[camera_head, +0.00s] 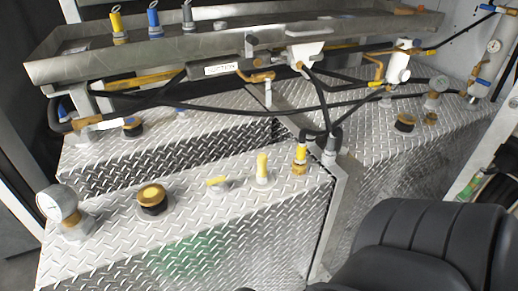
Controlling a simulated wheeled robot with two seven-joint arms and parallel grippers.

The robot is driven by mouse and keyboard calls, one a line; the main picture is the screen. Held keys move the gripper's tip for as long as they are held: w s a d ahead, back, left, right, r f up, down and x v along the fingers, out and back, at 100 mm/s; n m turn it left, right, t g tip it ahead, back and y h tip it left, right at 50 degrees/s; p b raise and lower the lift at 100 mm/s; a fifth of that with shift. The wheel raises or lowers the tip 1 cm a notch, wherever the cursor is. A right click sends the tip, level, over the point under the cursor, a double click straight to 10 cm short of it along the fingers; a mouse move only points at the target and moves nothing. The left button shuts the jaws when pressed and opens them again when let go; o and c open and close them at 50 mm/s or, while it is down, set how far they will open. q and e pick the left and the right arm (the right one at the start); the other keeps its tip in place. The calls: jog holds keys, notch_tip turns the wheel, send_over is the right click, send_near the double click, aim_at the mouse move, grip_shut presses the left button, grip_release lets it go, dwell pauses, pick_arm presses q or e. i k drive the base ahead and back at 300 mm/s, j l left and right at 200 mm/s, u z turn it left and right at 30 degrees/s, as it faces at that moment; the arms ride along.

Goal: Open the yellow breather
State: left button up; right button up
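Several yellow fittings stand on the near diamond-plate tank (110,215); I cannot tell for certain which is the breather. An upright yellow fitting (262,165) on a pale base stands right of the middle of the tank top. A small yellow-topped fitting (217,181) sits left of it, and a yellow fitting with a dark golden base (300,158) stands at the right by the hoses. Neither of my grippers is in view.
A round gauge (62,203) stands at the tank's left end. Black hoses (250,109) cross above the tanks, below a long metal tray (260,40) holding yellow, blue and grey fittings. A second diamond-plate tank (390,155) lies right of a metal divider.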

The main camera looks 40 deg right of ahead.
aim_at(216, 183)
jog(key=z, duration=1)
